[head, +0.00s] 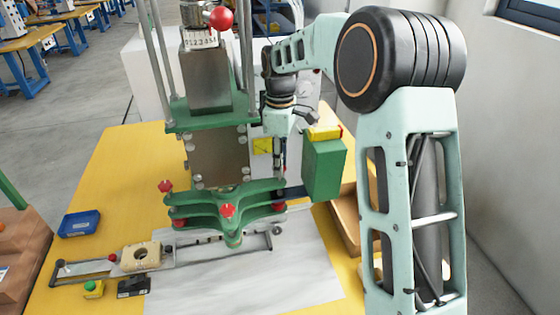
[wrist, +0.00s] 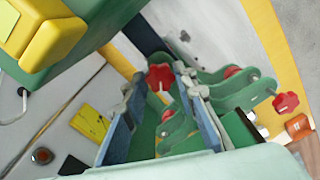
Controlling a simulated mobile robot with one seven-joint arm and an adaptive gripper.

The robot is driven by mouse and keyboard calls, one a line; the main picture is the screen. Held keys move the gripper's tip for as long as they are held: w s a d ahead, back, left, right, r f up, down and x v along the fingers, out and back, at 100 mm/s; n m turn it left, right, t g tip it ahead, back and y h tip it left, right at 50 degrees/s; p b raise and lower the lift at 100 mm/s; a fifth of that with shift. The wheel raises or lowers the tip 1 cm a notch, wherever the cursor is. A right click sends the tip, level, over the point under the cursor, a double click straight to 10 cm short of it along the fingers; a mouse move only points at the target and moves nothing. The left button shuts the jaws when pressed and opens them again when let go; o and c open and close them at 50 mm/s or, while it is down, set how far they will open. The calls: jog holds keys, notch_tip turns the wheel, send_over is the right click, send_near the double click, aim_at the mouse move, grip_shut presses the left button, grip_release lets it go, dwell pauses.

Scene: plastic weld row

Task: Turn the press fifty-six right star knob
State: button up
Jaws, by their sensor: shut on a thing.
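The press (head: 215,160) stands on the yellow table, with green plates and red star knobs. The right star knob (wrist: 160,77) shows between my fingertips in the wrist view; in the head view my gripper hides it. My gripper (head: 279,182) reaches down at the press's right side, and in the wrist view its two fingers (wrist: 158,82) are closed on the knob's sides. The left star knob (head: 165,186) and the front middle knob (head: 228,210) are free. Another red knob (head: 278,206) sits lower, just below my gripper.
A green box with a yellow top (head: 323,168) stands close to the right of my gripper; it also fills the upper left of the wrist view (wrist: 75,55). A blue tray (head: 79,223) lies at left. The white sheet (head: 250,280) in front is mostly clear.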

jog(key=shift+m, duration=1.2)
jog(key=o, duration=1.1)
notch_tip(320, 180, up, 12)
jog(key=shift+r, duration=0.1)
